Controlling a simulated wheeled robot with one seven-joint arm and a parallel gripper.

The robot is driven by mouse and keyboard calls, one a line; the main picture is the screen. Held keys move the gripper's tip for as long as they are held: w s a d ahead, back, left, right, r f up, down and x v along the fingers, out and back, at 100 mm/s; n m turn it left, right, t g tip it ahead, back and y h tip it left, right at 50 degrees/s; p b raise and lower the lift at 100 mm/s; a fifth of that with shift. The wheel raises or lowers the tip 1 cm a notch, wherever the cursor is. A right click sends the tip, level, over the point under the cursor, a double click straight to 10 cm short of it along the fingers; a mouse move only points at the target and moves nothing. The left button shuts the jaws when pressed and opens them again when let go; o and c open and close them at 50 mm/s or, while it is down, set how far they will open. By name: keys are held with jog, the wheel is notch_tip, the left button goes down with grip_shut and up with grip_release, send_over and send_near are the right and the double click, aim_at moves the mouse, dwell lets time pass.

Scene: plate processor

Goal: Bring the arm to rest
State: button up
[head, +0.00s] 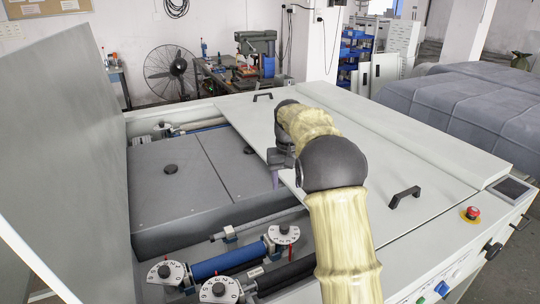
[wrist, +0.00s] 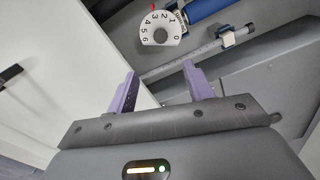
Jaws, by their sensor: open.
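My gripper (wrist: 158,92) shows in the wrist view with its two purple fingers apart and nothing between them. In the head view my arm reaches forward over the plate processor, and the gripper (head: 275,178) points down near the inner edge of the white cover panel (head: 360,145). My arm hides part of it there. The gripper is above the machine's open section; I cannot tell its exact height.
The open section holds a dark grey block (head: 175,205), a blue roller (head: 228,260) and numbered dials (head: 165,273). A raised white lid (head: 65,150) stands at left. Black handles (head: 404,196) stick up from the panel. A red emergency button (head: 472,213) sits at right.

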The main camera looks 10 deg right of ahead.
jog(key=s+f+t, duration=0.1)
jog(key=s+f, duration=0.2)
jog(key=s, duration=0.7)
jog(key=s+f, duration=0.2)
jog(key=s, duration=0.7)
jog(key=s+f+t, duration=0.1)
jog(key=s+f, duration=0.2)
jog(key=s, duration=0.7)
jog(key=shift+s+f+m+t, duration=0.3)
jog(key=shift+s+f, duration=0.05)
jog(key=shift+w, duration=0.1)
